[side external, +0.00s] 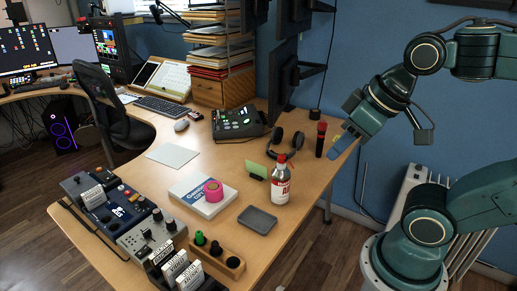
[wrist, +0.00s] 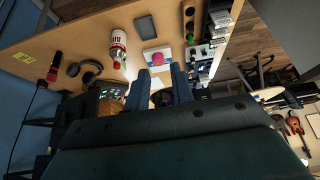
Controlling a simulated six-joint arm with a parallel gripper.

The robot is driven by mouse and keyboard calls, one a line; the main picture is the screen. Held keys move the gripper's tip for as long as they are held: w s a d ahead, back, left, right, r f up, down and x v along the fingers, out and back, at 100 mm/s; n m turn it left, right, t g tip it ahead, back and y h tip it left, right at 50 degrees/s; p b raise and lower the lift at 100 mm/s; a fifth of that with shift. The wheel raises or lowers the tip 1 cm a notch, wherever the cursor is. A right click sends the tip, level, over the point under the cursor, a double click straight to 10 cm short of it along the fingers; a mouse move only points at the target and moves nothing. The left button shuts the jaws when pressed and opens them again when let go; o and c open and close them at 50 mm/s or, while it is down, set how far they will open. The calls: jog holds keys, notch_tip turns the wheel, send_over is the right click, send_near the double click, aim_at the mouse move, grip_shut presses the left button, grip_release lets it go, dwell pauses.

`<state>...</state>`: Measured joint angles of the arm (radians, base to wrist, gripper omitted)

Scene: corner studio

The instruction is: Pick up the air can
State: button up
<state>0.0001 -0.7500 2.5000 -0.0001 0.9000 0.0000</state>
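The air can (side external: 280,185) is a white can with red lettering and a red cap, standing upright on the desk. It also shows in the wrist view (wrist: 117,45), left of my fingers and apart from them. My gripper (side external: 346,142) is raised near the desk's right edge, to the right of the can and farther back. In the wrist view my two blue-grey fingers (wrist: 160,70) are spread with a gap and nothing between them. No part of the can is hidden by my gripper.
Audio gear lines the front left.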

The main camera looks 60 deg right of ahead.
jog(key=shift+o, duration=0.5)
jog(key=o, duration=1.2)
jog(key=shift+w, duration=0.1)
jog(key=w+d+f+m+g, duration=0.1)
jog(key=w+d+m+g, duration=0.1)
jog(key=w+d+m, duration=0.4)
jog(key=w+d+m+g, duration=0.1)
jog(key=w+d+m, duration=0.15)
jog(key=w, duration=0.55)
jog(key=w+d+f+m+g, duration=0.1)
jog(key=w+d+f+m, duration=0.1)
jog(key=w+d+f, duration=0.1)
jog(key=w+d+f+m, duration=0.3)
jog(key=d+f, duration=0.1)
jog(key=w+d+f+m+g, duration=0.1)
jog(key=w+d+f+m, duration=0.2)
jog(key=f, duration=0.1)
jog(key=shift+d+g, duration=0.3)
jog(key=shift+d, duration=0.05)
jog(key=shift+f, duration=0.1)
